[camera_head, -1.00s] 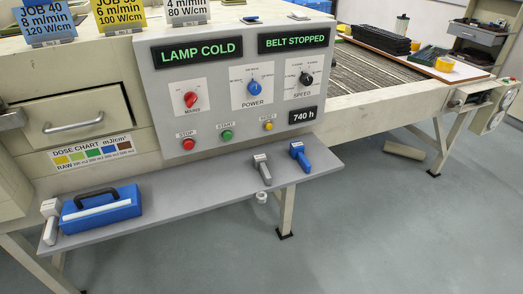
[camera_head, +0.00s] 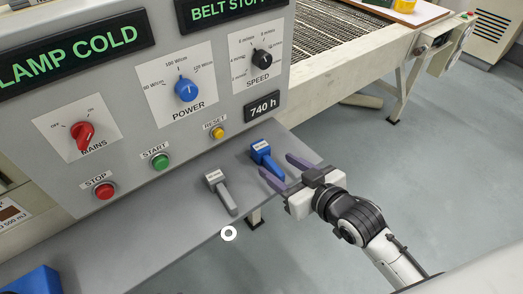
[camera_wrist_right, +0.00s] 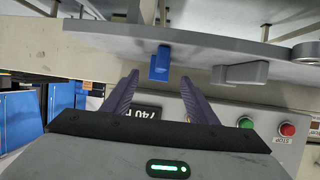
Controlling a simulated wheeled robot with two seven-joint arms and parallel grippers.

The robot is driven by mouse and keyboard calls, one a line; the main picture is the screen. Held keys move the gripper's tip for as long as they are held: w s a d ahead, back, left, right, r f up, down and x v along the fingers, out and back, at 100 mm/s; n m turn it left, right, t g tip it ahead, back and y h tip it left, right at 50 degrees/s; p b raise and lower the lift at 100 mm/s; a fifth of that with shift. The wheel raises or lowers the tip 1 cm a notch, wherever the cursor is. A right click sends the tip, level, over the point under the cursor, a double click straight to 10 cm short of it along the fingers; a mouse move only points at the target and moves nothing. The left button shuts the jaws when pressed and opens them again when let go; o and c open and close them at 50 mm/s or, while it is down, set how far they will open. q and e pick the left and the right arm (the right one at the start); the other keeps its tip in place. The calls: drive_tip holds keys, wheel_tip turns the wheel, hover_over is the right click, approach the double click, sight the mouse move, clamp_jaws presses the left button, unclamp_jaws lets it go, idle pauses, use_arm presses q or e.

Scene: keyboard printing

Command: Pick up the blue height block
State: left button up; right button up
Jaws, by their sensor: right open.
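The blue height block (camera_head: 267,160), with a white label on its head, lies on the grey shelf (camera_head: 150,235) below the control panel. In the right wrist view the blue block (camera_wrist_right: 160,64) shows just beyond the gap between the fingertips. My right gripper (camera_head: 276,165) is open and empty, its purple fingers pointing at the block from the right. The right wrist view also shows both fingers (camera_wrist_right: 160,79) apart, one to each side of the block's line. I cannot tell whether they touch it. My left gripper is not in view.
A grey height block (camera_head: 222,193) lies on the shelf left of the blue one. A white ring (camera_head: 229,234) shows at the shelf's front edge. A blue case (camera_head: 35,282) is at the lower left. The panel's buttons and knobs rise behind the shelf.

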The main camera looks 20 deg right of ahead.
sight(267, 158)
drive_tip(key=shift+x, duration=1.25)
drive_tip(key=b+x, duration=0.1)
drive_tip(key=x, duration=0.4)
drive_tip(key=shift+w, duration=0.1)
drive_tip(key=c, duration=1.2)
